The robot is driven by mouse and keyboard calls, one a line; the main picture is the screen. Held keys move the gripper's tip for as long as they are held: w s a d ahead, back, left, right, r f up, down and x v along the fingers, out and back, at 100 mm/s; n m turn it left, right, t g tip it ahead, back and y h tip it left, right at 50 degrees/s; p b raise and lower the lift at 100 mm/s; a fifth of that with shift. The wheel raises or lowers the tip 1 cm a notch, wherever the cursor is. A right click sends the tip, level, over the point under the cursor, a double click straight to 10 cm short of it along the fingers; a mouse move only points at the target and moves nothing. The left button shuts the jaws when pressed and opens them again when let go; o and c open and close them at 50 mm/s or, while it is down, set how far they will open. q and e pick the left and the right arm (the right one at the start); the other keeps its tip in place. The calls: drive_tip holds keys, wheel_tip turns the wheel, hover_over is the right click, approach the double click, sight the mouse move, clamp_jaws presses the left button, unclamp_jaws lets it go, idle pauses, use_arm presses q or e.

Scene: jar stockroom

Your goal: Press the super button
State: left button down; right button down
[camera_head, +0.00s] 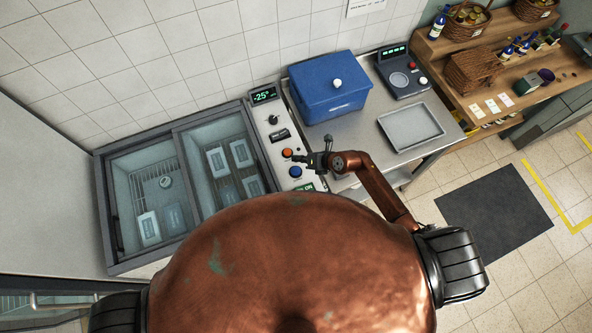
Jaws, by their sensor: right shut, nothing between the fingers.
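A white control panel (262,128) runs along the right edge of a chest freezer. On it are an orange button (287,153) and, just below it, a blue button (295,172). Any labels on the buttons are too small to read, so I cannot tell which is the super button. My right gripper (307,160) is shut and empty, with its tips just right of the two buttons. I cannot tell whether it touches either one. My left gripper is not in view.
The panel also has a green display (264,95) and a black knob (273,119). A blue lidded box (325,100), a metal tray (411,127) and a grey device (397,78) with a red button stand on the steel counter. The glass-topped freezer (178,180) lies left.

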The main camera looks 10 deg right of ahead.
drive_tip(key=b, duration=0.7)
hover_over(297, 171)
wheel_tip(297, 171, down, 7)
drive_tip(key=shift+r, duration=0.1)
drive_tip(key=shift+f+b, duration=0.35)
drive_tip(key=shift+f, duration=0.55)
drive_tip(key=shift+f, duration=0.15)
drive_tip(key=shift+f, duration=0.25)
drive_tip(key=shift+f+b, duration=0.5)
drive_tip(key=shift+f, duration=0.1)
idle(0.7)
drive_tip(key=shift+r, duration=0.1)
drive_tip(key=shift+r+p, duration=0.95)
drive_tip(key=shift+p, duration=0.15)
